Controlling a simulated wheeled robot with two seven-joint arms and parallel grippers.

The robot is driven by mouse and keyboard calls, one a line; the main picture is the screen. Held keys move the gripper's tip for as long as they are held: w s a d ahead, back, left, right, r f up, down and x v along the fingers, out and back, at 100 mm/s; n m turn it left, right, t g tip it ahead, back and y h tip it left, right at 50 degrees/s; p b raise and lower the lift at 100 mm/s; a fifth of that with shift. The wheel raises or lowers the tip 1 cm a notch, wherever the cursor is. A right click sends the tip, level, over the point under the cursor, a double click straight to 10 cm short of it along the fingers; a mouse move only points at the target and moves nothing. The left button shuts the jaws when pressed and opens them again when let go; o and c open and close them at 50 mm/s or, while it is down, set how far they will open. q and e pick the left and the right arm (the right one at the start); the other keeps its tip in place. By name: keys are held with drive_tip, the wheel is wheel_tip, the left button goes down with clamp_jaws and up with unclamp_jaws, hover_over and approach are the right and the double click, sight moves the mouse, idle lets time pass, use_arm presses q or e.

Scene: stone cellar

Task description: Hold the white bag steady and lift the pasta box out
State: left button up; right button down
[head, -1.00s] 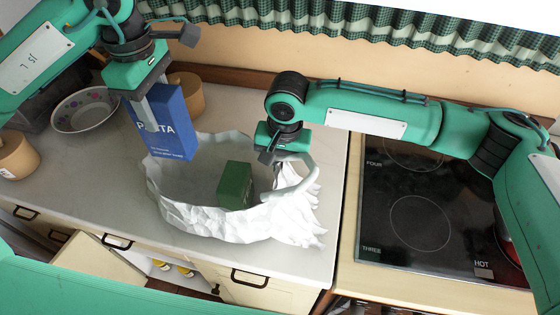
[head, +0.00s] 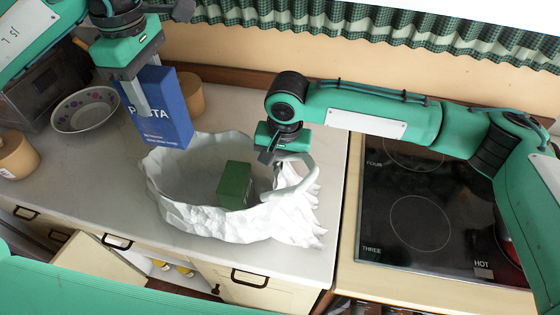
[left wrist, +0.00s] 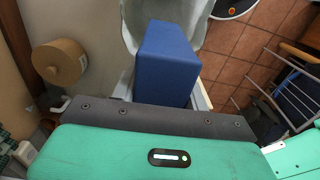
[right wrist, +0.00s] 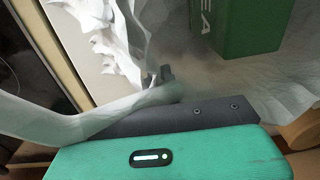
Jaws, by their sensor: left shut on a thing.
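The blue pasta box (head: 166,112) hangs upright over the far left rim of the white bag (head: 215,222). My left gripper (head: 141,98) is shut on its upper part; in the left wrist view the box (left wrist: 165,65) shows between the fingers. The bag stands open on the counter, its right side crumpled. My right gripper (head: 272,157) is at the bag's right handle; in the right wrist view its fingertips (right wrist: 160,78) are close together on the white handle (right wrist: 70,122). A green box (head: 234,184) is inside the bag.
A patterned bowl (head: 85,110) and a tan round container (head: 16,156) stand at left. Another tan container (head: 190,92) is behind the pasta box. A black cooktop (head: 420,215) lies at right. The counter left of the bag is clear.

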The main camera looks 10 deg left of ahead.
drive_tip(key=c, duration=1.6)
unclamp_jaws()
drive_tip(key=shift+o, duration=0.2)
drive_tip(key=shift+r, duration=0.15)
wheel_tip(320, 180, up, 12)
drive_tip(key=shift+d, duration=0.45)
